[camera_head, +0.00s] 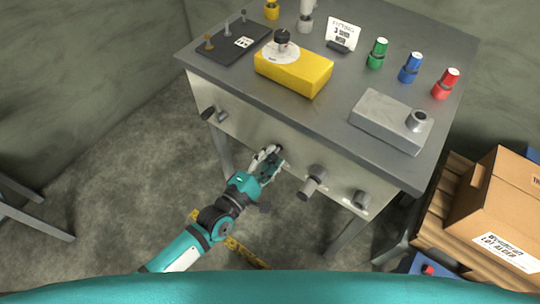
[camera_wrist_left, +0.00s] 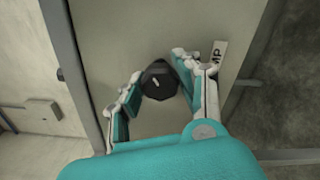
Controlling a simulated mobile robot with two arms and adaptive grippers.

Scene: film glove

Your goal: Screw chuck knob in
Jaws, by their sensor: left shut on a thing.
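A dark, faceted knob (camera_wrist_left: 158,82) with a small white mark on its face sits at the front panel (camera_wrist_left: 145,35) of the bench. My left gripper (camera_head: 269,157) reaches this panel from below left in the head view. In the left wrist view the fingers of my left gripper (camera_wrist_left: 158,68) stand on both sides of the knob and are shut on it. In the head view the fingers hide most of the knob. My right gripper is in neither view.
Other knobs stick out of the front panel, one (camera_head: 313,180) right of my gripper. On the bench top (camera_head: 345,85) are a yellow block (camera_head: 293,76), a grey block (camera_head: 385,122) and green, blue and red cylinders. Cardboard boxes (camera_head: 500,205) stand at the right.

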